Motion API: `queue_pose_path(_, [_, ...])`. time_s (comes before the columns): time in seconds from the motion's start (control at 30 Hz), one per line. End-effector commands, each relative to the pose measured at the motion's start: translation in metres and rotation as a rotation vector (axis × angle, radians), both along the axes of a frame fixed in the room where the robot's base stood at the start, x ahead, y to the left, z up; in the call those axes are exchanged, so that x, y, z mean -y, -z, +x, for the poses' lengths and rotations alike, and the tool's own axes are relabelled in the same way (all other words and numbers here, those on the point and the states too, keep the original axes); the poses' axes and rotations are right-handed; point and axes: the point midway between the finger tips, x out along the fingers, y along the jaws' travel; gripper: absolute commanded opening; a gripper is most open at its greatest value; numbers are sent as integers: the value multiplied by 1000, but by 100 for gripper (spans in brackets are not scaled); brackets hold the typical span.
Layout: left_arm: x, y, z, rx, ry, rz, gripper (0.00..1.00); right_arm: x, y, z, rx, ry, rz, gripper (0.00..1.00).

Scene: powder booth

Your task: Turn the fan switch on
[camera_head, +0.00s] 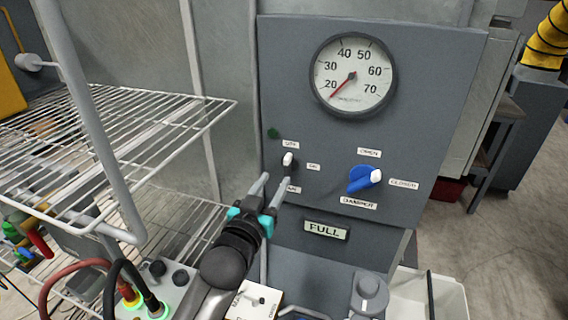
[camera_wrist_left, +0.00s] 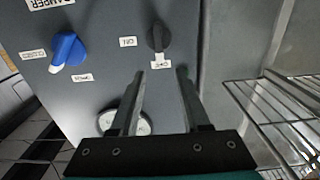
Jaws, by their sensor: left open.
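The fan switch, a small dark rotary knob with a white tip (camera_head: 289,162), sits on the grey panel (camera_head: 330,130). Its white tip points up toward a small label that seems to read OFF. In the left wrist view the dark knob (camera_wrist_left: 158,38) appears upside down, beyond the fingertips. My left gripper (camera_head: 273,183) is open and empty, its two fingers pointing at the panel just below and left of the switch in the head view. In the left wrist view its fingers (camera_wrist_left: 160,75) are apart with a gap to the knob. My right gripper is not in view.
A blue knob with a white tip (camera_head: 364,178) is right of the switch, with a round gauge (camera_head: 353,76) above and a FULL label (camera_head: 327,230) below. A dark green lamp (camera_head: 273,133) is near the switch. A wire rack (camera_head: 120,130) stands close on the left.

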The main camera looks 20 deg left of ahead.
Motion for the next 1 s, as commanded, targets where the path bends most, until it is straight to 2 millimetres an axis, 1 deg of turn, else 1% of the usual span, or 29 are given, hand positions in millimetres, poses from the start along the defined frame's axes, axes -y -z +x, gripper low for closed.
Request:
queue_pose_path(0.03, [0, -1, 9, 2, 0, 0, 46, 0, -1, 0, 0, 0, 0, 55])
queue_pose_path(0.2, [1, -1, 35, 1, 0, 0, 46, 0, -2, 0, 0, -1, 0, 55])
queue_pose_path(0.43, [3, 0, 63, 0, 1, -1, 46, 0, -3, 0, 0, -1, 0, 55])
queue_pose_path(0.63, [3, 0, 73, -1, 0, 0, 46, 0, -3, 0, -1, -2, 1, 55])
queue_pose_path(0.97, [3, 0, 75, -1, 0, 0, 46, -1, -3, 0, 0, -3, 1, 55])
queue_pose_path(1.0, [3, 0, 75, -1, 0, 0, 42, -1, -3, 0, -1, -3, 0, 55])
